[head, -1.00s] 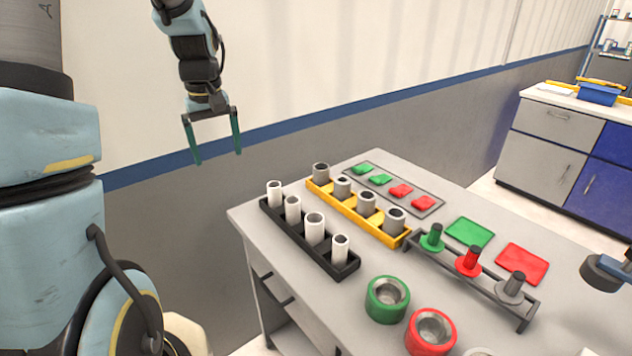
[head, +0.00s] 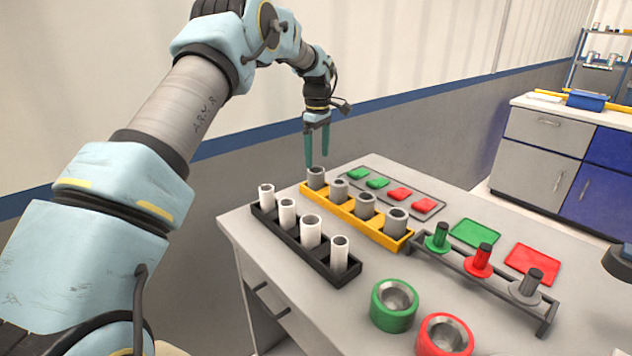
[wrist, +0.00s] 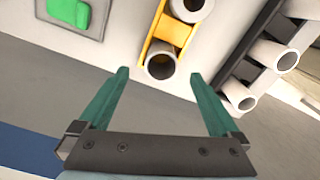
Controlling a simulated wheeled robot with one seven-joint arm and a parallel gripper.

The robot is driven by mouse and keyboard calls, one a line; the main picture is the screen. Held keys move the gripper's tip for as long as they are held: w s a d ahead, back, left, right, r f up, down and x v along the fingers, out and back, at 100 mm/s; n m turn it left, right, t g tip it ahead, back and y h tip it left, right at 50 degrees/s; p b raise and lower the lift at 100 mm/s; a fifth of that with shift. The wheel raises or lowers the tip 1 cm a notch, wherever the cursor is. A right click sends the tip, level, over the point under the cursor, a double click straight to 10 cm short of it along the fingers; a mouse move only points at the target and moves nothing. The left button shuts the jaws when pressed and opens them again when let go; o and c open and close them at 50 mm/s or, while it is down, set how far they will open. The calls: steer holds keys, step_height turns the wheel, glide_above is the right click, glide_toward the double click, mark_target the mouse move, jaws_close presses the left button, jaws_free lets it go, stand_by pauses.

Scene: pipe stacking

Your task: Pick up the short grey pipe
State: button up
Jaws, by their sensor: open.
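Several short grey pipes stand upright in a yellow rack on the table. The farthest grey pipe (head: 316,180) is at the rack's far left end in the head view. My gripper (head: 317,160) points down just above that pipe, its two green fingers apart and empty. In the wrist view, the open end of the end pipe (wrist: 160,63) shows between my gripper's fingertips (wrist: 159,73), with a second grey pipe (wrist: 190,8) beyond it. I cannot tell the exact height gap between fingertips and pipe.
A black rack (head: 290,236) with several white pipes stands beside the yellow rack (head: 352,219). A grey tray (head: 425,213) with green and red pieces lies on the other side. A peg stand (head: 510,300) and green (head: 393,318) and red rings are nearer.

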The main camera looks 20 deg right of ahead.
mark_target(316, 175)
steer(key=shift+a+f+p, duration=0.15)
steer(key=shift+f+p, duration=1.1)
steer(key=shift+f, duration=2.4)
steer(key=c, duration=1.5)
steer(key=shift+o, duration=0.2)
step_height(316, 175, up, 10)
steer(key=b, duration=0.2)
steer(key=shift+b, duration=0.35)
